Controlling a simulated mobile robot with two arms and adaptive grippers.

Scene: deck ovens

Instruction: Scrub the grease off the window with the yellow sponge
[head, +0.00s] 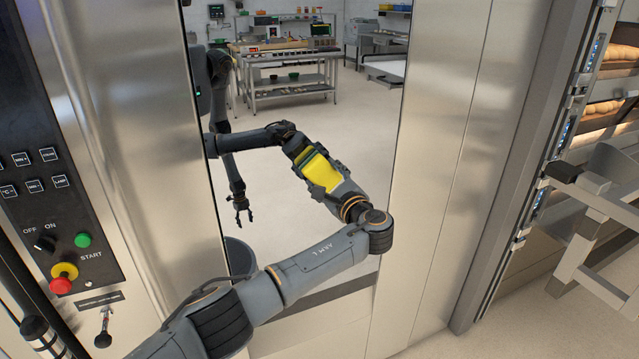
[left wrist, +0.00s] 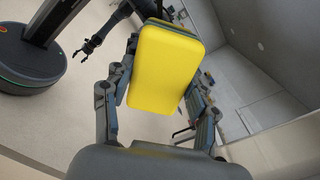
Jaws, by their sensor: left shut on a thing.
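The window (head: 290,215) is a tall pane between steel panels in the head view, with a mirrored room and robot in it. My left gripper (head: 312,165) is in front of the pane, shut on the yellow sponge (head: 322,172). In the left wrist view the sponge (left wrist: 165,68) sits between the fingers, with a darker layer along its far edge. The gripper's mirror image meets it closely; I cannot tell whether the sponge touches the glass. I can make out no grease. My right gripper shows only as a mirror image, not directly.
A control panel (head: 45,180) with a red knob and green button is at the left. A black-handled lever (head: 103,338) sits below it. At the right, a steel frame edge (head: 520,190) borders racks of bread (head: 605,107) and a grey metal framework (head: 600,215).

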